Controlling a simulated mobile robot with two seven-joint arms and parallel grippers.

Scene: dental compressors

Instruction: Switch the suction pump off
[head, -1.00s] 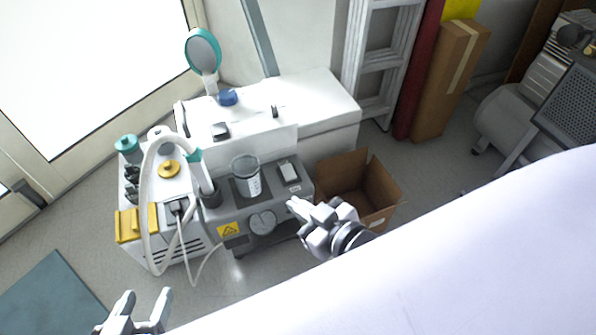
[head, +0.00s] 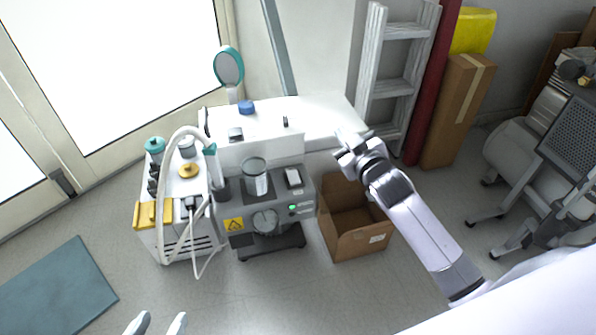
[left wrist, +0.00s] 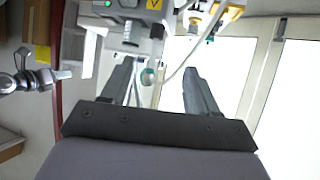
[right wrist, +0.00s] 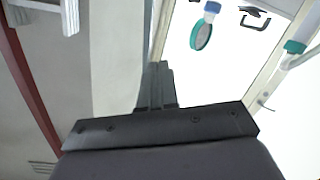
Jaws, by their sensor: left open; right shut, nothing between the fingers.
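The suction pump (head: 262,220) is a grey unit with a clear jar (head: 255,178) on top, a round gauge-like part in front and a yellow warning label. A small green light (head: 293,208) glows on its front right; it also shows in the left wrist view (left wrist: 101,3). A pale rectangular piece (head: 293,178) sits on its top right. My right gripper (head: 344,138) is shut and empty, up and right of the pump, above the right end of the white counter. My left gripper (head: 157,322) is open and empty, low in front, well apart from the pump.
A white cart (head: 180,238) with yellow handles and a looping hose stands left of the pump. An open cardboard box (head: 362,245) stands at its right. A ladder (head: 400,75) leans behind. Floor in front is clear.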

